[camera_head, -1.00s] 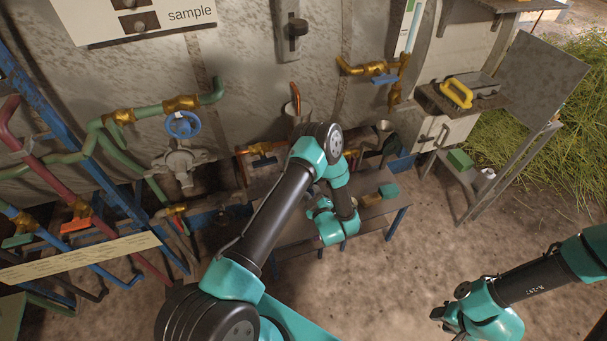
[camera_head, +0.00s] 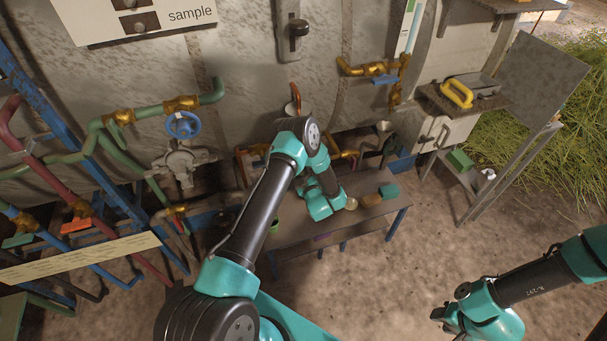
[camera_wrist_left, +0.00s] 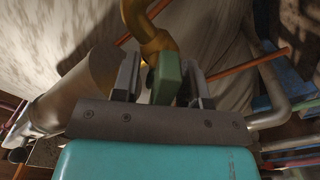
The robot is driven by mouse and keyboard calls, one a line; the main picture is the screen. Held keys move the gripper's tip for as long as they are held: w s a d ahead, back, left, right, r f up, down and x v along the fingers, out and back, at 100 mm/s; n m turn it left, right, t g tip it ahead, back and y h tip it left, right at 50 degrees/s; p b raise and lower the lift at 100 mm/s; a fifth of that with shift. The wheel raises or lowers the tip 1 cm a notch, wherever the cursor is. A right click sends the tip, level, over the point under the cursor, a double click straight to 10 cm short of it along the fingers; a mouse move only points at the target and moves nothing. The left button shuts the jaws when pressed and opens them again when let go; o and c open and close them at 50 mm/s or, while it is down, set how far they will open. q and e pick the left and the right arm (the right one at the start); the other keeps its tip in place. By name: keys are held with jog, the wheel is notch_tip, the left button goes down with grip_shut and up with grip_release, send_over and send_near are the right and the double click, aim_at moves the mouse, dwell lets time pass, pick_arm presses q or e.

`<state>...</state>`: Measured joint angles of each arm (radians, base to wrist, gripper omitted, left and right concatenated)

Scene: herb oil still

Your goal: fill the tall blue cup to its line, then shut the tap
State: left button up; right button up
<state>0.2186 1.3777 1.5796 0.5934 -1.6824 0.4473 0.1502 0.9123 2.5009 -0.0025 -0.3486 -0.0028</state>
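In the left wrist view, my left gripper (camera_wrist_left: 166,82) has its two fingers apart, with a green tap handle (camera_wrist_left: 166,78) between them. A gap shows on the handle's left side; its right side is close to the right finger. A brass pipe (camera_wrist_left: 152,38) rises just beyond the handle. In the head view my left wrist hides this gripper's fingers above the bench. I cannot make out the tall blue cup or its line in either current view. My right gripper (camera_head: 446,324) hangs over bare ground at lower right, holding nothing I can see; its finger gap is unclear.
The low bench (camera_head: 292,252) carries a small dark green pot (camera_head: 274,225), a tan block (camera_head: 371,200) and a teal block (camera_head: 389,191). Brass pipes and a large tank (camera_head: 250,70) stand close behind my left arm. The ground at front right is open.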

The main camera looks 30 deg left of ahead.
pick_arm(q)
jog(key=shift+c, duration=0.4)
grip_shut()
jog(key=shift+m, duration=2.8)
jog(key=shift+o, duration=0.4)
grip_release()
